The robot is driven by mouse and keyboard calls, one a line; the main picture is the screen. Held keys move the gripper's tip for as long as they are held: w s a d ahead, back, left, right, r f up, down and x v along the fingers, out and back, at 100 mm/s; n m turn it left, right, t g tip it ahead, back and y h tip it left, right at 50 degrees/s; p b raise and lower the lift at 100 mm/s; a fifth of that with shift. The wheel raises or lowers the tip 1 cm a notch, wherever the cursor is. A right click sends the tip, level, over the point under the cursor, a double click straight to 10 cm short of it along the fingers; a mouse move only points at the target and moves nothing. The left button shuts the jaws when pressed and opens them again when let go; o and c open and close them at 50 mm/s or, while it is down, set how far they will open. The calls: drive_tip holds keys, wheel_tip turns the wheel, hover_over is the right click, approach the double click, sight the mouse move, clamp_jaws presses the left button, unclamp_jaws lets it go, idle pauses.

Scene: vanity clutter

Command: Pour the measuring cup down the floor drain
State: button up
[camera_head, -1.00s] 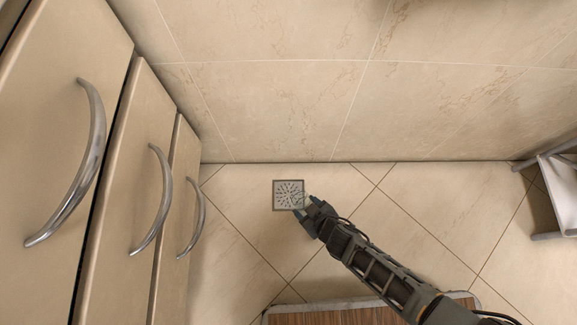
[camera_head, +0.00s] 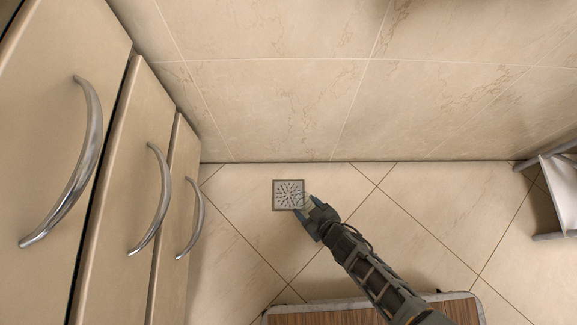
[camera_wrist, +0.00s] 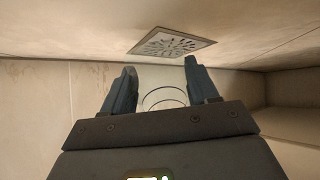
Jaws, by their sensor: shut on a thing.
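The floor drain (camera_head: 288,194) is a square metal grate set in the tiles near the wall. It also shows in the wrist view (camera_wrist: 172,43), above the fingertips. My gripper (camera_head: 309,207) is just right of and below the drain in the head view. In the wrist view its two dark fingers (camera_wrist: 162,88) are shut on the clear measuring cup (camera_wrist: 165,97), whose curved outlines show between them. The cup is see-through and faint in the head view, by the drain's lower right corner. I cannot tell its exact tilt or whether liquid is in it.
Beige drawers with curved metal handles (camera_head: 160,200) stand on the left. A tiled wall (camera_head: 270,110) rises behind the drain. A wooden-topped mat or board (camera_head: 320,316) lies at the bottom. A grey-framed white stand (camera_head: 560,190) is at the right.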

sight(309, 200)
drive_tip(key=shift+s+d+r+t+y, duration=0.45)
drive_tip(key=shift+t+y, duration=0.1)
drive_tip(key=shift+t, duration=0.15)
drive_tip(key=shift+s+d+r+t+y, duration=0.4)
drive_tip(key=shift+t+y, duration=0.15)
drive_tip(key=shift+t, duration=0.15)
drive_tip(key=shift+s+d+r+m+t+y, duration=0.2)
drive_tip(key=shift+r+t+y, duration=0.2)
drive_tip(key=shift+r, duration=0.2)
drive_tip(key=shift+s+d+r+m+t+y, duration=0.15)
drive_tip(key=shift+r+t+y, duration=0.1)
drive_tip(key=shift+r+t, duration=0.3)
drive_tip(key=shift+s+d+r+m+t+y, duration=0.1)
drive_tip(key=shift+d+r+t+y, duration=0.2)
drive_tip(key=shift+r, duration=0.65)
drive_tip(key=shift+s+a+r+t+y, duration=0.1)
drive_tip(key=shift+s+t+y, duration=0.05)
drive_tip(key=shift+t+y, duration=0.1)
